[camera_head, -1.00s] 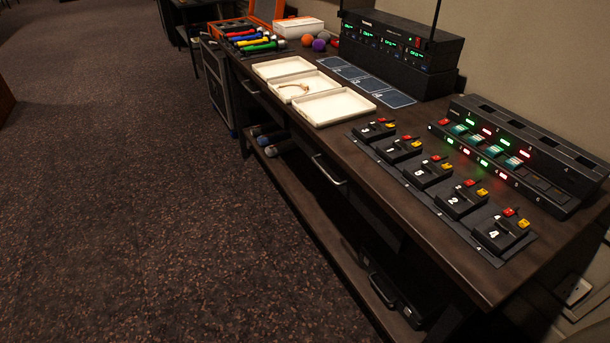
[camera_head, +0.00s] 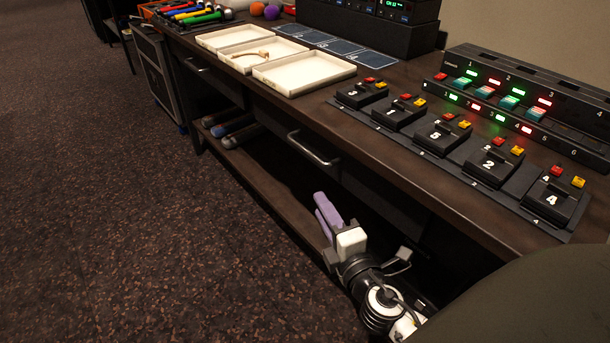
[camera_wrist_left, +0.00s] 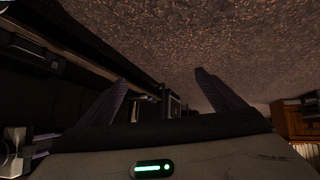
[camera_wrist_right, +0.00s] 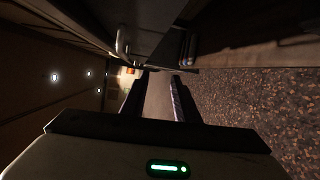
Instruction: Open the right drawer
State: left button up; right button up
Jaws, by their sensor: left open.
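The right drawer, in the dark desk front, has a silver bar handle (camera_head: 313,148). It looks shut. In the right wrist view a pale bar that looks like this handle (camera_wrist_right: 122,42) is beyond the fingertips, up and left. My right gripper (camera_head: 326,212) has purple fingers and is below the handle, beside the desk front, apart from it. In the right wrist view its fingers (camera_wrist_right: 157,80) are apart with nothing between them. My left gripper (camera_wrist_left: 160,85) is open and empty in its own wrist view, with carpet and dark furniture beyond; the head view does not show it.
The left drawer handle (camera_head: 196,66) is further along the desk front. White trays (camera_head: 303,72) and numbered black units (camera_head: 492,162) stand on the desktop. Microphones (camera_head: 228,124) lie on the lower shelf. The carpet (camera_head: 130,220) in front is clear.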

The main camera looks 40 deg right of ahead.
aim_at(306, 148)
jog(key=w+d+r+n+t, duration=0.1)
jog(key=w+r+n, duration=0.1)
jog(key=w, duration=0.1)
jog(key=w+d+r+n+t, duration=0.1)
jog(key=w+r, duration=0.1)
jog(key=w, duration=0.2)
jog(key=w+d+r+n+t+b, duration=0.1)
jog(key=w+r+n, duration=0.1)
jog(key=w+r, duration=0.1)
jog(key=shift+w+d+n+h, duration=0.15)
jog(key=shift+w+n+h, duration=0.15)
jog(key=shift+w, duration=0.1)
pick_arm(q)
jog(key=shift+s+a+f+t, duration=0.2)
jog(key=shift+f+t, duration=0.1)
jog(key=shift+f, duration=0.25)
pick_arm(e)
jog(key=shift+w+d, duration=0.15)
jog(key=shift+w, duration=0.45)
grip_shut()
